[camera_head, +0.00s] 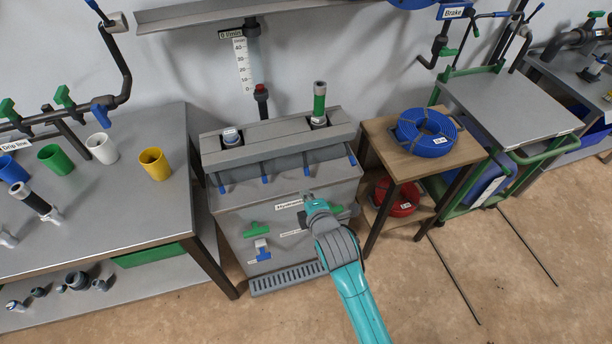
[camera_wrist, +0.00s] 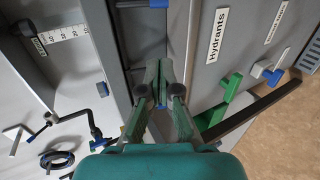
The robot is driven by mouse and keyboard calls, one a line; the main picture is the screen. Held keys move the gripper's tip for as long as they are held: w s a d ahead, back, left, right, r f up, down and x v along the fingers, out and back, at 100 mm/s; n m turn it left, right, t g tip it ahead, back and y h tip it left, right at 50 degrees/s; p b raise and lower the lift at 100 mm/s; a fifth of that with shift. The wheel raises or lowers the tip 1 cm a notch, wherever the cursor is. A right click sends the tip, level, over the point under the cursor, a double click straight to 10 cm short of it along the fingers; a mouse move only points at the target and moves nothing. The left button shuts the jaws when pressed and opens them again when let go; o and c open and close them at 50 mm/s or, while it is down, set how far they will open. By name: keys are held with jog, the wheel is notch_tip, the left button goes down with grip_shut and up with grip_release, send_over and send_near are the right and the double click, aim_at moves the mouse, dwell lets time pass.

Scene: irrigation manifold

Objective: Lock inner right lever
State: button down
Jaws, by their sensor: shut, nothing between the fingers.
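The grey manifold cabinet (camera_head: 240,205) has a row of small blue levers along its upper front edge. The inner right lever (camera_head: 306,170) hangs downward just above my gripper (camera_head: 304,212) in the head view. In the wrist view, my gripper (camera_wrist: 163,101) has its fingers together in front of the cabinet's ledge. A bit of blue, which looks like this lever (camera_wrist: 162,86), shows at the fingertips; whether they touch it I cannot tell. The inner left lever (camera_head: 265,179), outer left lever (camera_head: 221,187) and outer right lever (camera_head: 351,157) also hang along the edge.
Green handles (camera_head: 258,230) and a blue-and-white valve (camera_head: 262,250) stick out of the cabinet's lower front by the Hydrants label (camera_head: 289,205). A wooden stand (camera_head: 388,145) with a blue hose coil (camera_head: 426,133) stands close on the right. A metal table (camera_head: 100,215) is on the left.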

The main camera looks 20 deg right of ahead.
jog(key=x, duration=0.3)
jog(key=d+x, duration=0.1)
jog(key=x, duration=0.3)
jog(key=d+x, duration=0.1)
jog(key=x, duration=0.2)
jog(key=shift+w+f, duration=0.1)
jog(key=shift+w, duration=0.2)
jog(key=shift+w+d+f, duration=0.2)
jog(key=shift+w+d, duration=0.15)
jog(key=shift+f, duration=0.1)
jog(key=shift+f+x, duration=0.25)
jog(key=shift+x, duration=1)
jog(key=shift+s, duration=0.1)
jog(key=shift+r, duration=0.15)
